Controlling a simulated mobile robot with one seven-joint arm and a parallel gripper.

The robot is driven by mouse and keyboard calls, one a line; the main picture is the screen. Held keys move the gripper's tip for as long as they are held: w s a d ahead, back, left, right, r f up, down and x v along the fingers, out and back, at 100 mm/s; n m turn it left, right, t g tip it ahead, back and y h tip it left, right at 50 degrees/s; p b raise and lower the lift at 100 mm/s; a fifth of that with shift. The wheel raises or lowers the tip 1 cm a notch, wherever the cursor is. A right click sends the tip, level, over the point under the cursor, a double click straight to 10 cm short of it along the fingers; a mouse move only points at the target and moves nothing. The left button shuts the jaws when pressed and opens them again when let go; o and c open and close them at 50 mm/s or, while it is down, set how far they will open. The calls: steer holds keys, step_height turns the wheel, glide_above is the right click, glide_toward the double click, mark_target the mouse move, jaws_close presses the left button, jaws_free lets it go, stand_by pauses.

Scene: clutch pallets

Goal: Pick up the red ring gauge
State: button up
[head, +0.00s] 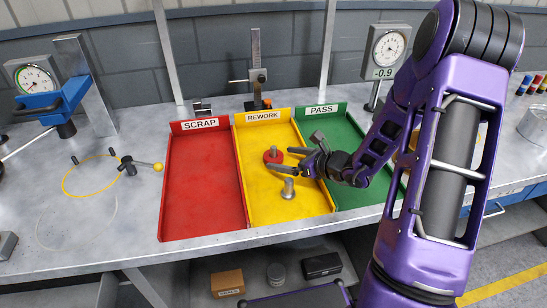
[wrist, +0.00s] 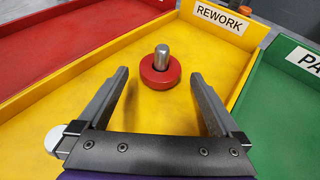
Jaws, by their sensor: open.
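The red ring gauge (head: 272,158) lies on the floor of the yellow REWORK tray (head: 258,206). In the wrist view the red ring gauge (wrist: 155,79) is around an upright, round-topped metal pin (wrist: 161,56). My gripper (head: 280,159) is open and reaches in from the right, low over the yellow tray. In the wrist view the ring is centred between the two fingers (wrist: 160,74), near their tips, with yellow floor showing on both sides. The fingers do not appear to touch it. Nothing is held.
A grey metal piece (head: 289,189) stands in the yellow tray near my gripper; its pale round top (wrist: 53,138) shows beside the left finger. The red SCRAP tray (head: 200,190) and green PASS tray (head: 343,140) adjoin. A height gauge (head: 257,75) stands behind.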

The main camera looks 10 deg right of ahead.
steer(key=shift+x, duration=1.05)
steer(key=shift+r, duration=0.1)
jaws_close()
